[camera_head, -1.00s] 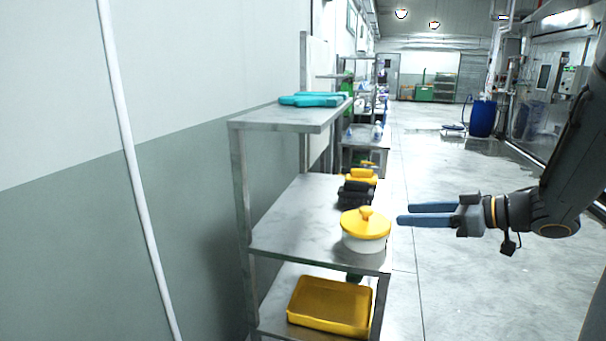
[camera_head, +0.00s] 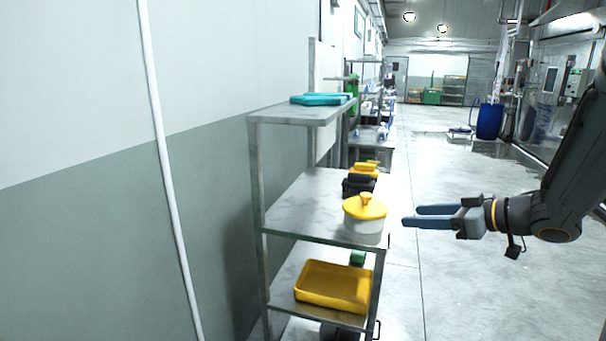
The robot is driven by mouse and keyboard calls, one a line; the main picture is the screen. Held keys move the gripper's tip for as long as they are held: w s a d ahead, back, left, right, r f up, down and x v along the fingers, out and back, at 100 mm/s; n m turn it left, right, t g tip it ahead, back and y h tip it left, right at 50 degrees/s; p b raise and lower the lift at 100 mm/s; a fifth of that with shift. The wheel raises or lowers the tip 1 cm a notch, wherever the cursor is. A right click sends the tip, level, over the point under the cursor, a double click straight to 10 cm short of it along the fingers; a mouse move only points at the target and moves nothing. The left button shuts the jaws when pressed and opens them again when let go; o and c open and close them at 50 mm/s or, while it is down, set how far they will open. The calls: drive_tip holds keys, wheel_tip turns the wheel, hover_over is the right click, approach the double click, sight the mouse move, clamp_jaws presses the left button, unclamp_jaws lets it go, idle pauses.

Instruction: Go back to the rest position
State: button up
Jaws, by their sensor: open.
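My gripper (camera_head: 408,216) is at the right of the view, its two blue fingers pointing left with a gap between them. It is open and empty. It appears just right of the white pot with the yellow lid (camera_head: 365,209), which stands on the middle shelf of a metal rack (camera_head: 305,203). I cannot tell the exact distance between fingertips and pot; no contact shows.
A teal item (camera_head: 322,99) lies on the top shelf. Black items (camera_head: 358,185) and yellow items (camera_head: 364,169) sit behind the pot. A yellow tray (camera_head: 333,287) is on the lower shelf. A blue barrel (camera_head: 489,121) stands far back. Floor (camera_head: 450,290) right of the rack is clear.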

wheel_tip(320, 180, down, 4)
drive_tip(key=w+d+m+h, duration=0.1)
drive_tip(key=w+m+h, duration=0.1)
drive_tip(key=m+h, duration=0.45)
drive_tip(key=s+a+f+g+h, duration=0.1)
drive_tip(key=s+a+f+g, duration=0.1)
drive_tip(key=s, duration=0.5)
drive_tip(key=s+a+f+m+g, duration=0.1)
drive_tip(key=s+a+f+g, duration=0.2)
drive_tip(key=s, duration=0.4)
drive_tip(key=s+a+f+m+g+h, duration=0.1)
drive_tip(key=s+a+f+g, duration=0.2)
drive_tip(key=s, duration=0.4)
drive_tip(key=shift+s+a+f+g+h, duration=0.2)
drive_tip(key=shift+s+a+g+h, duration=0.2)
drive_tip(key=shift+a, duration=0.35)
drive_tip(key=shift+m, duration=0.25)
